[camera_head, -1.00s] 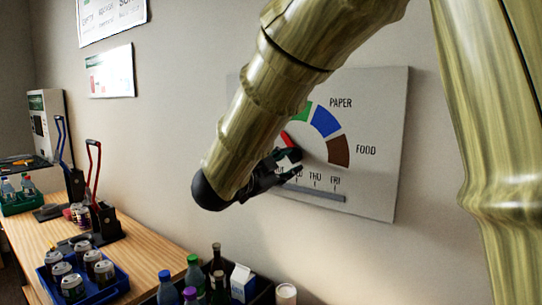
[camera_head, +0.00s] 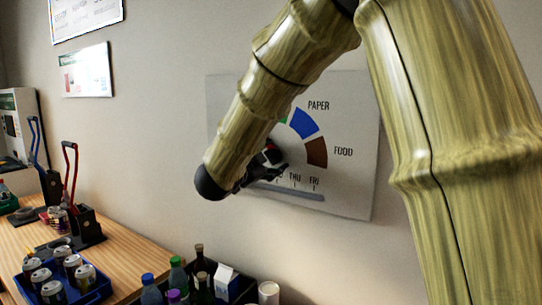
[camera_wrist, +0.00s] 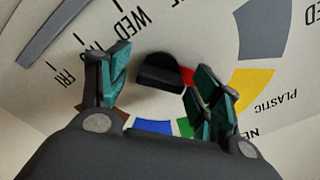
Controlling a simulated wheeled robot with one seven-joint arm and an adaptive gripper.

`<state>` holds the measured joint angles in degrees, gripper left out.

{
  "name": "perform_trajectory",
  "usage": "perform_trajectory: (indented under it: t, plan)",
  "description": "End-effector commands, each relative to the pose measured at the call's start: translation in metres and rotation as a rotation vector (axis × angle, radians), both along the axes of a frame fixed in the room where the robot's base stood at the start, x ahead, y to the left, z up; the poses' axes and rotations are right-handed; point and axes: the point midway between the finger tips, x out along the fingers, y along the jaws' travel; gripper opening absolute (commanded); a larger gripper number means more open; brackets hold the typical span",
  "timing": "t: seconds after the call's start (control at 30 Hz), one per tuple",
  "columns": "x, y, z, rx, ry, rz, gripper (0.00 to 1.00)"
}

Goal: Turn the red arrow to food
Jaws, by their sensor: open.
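The dial board (camera_head: 355,185) hangs on the wall, with PAPER beside a blue segment (camera_head: 303,123) and FOOD beside a brown one (camera_head: 316,152). In the wrist view the dial's black knob (camera_wrist: 160,73) sits between the spread fingers of my open gripper (camera_wrist: 158,66). A short piece of the red arrow (camera_wrist: 187,76) shows right of the knob, towards the yellow PLASTIC segment (camera_wrist: 252,90); its tip is hidden by the right finger. The brown segment is mostly hidden behind the left finger. In the head view my gripper (camera_head: 260,166) is at the dial's centre, partly behind my arm.
A weekday scale with a grey bar (camera_head: 290,191) runs below the dial. The wall right of the board is partly behind my arm.

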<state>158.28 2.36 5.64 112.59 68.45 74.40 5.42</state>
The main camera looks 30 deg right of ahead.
Motion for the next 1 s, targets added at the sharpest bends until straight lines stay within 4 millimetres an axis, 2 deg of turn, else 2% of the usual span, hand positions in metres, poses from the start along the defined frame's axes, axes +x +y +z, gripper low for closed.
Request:
perform_trajectory:
  t: [0.43,0.7,0.8,1.0]
  plan:
    - [0.0048,-0.0069,-0.0005,0.001,0.0,0.001,0.64]
    - [0.0045,-0.0071,-0.0004,0.001,0.0,0.001,0.15]
    - [0.0046,-0.0073,-0.0003,0.0,0.0,0.0,0.0]
    - [0.0108,-0.0033,-0.0008,0.005,-0.009,0.006,0.0]
